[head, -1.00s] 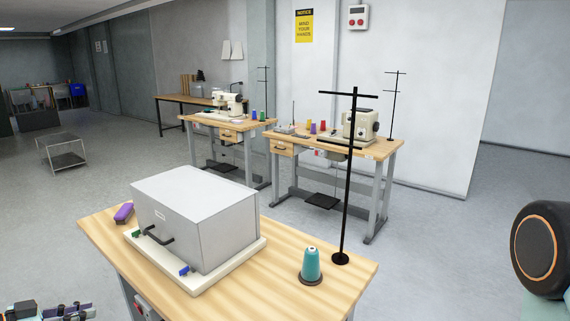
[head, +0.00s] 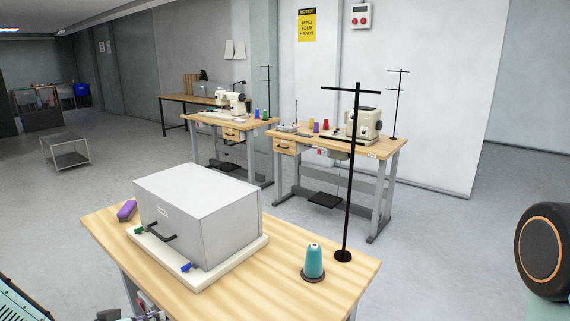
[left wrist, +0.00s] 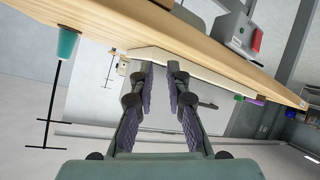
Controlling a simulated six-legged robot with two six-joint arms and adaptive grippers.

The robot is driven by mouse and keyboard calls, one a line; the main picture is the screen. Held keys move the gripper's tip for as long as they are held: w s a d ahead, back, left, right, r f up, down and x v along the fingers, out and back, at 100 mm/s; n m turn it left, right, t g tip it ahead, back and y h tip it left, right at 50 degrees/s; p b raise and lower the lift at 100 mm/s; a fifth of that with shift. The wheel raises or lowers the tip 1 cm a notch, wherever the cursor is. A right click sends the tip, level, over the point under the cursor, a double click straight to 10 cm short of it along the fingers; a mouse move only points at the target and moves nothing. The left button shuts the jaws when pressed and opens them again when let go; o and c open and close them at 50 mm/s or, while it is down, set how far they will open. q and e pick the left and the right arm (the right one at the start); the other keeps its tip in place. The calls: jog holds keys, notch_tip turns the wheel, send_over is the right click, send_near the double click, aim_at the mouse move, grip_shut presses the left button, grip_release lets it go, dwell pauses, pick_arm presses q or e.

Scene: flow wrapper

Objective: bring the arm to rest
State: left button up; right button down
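My left gripper (left wrist: 162,78) is open and empty in the left wrist view, its two dark fingers apart with a clear gap between the tips. In the head view only a small part of it (head: 130,314) shows at the bottom edge, in front of the wooden table (head: 290,290). It holds nothing and is apart from the things on the tabletop. My right gripper is in neither view.
On the table stand a grey box with a handle (head: 205,222) on a white base, a purple spool (head: 127,210), a teal thread cone (head: 314,263) and a black thread stand (head: 348,190). Sewing tables (head: 330,150) stand behind.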

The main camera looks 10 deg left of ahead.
pick_arm(q)
jog(key=s+d+f+n+g+b, duration=0.1)
jog(key=s+d+f+g+b, duration=0.1)
jog(key=s+d+f+g, duration=0.65)
jog(key=s+d+f+g+y, duration=0.1)
jog(key=s+d, duration=0.2)
jog(key=s, duration=0.5)
jog(key=s+d+f+m+g+b, duration=0.1)
jog(key=s+d+f, duration=0.1)
jog(key=s, duration=0.5)
jog(key=s+d+f+m+g+y+b, duration=0.1)
jog(key=s+d, duration=0.3)
jog(key=s, duration=0.4)
jog(key=shift+s+f+y, duration=0.25)
jog(key=shift+s+y, duration=0.05)
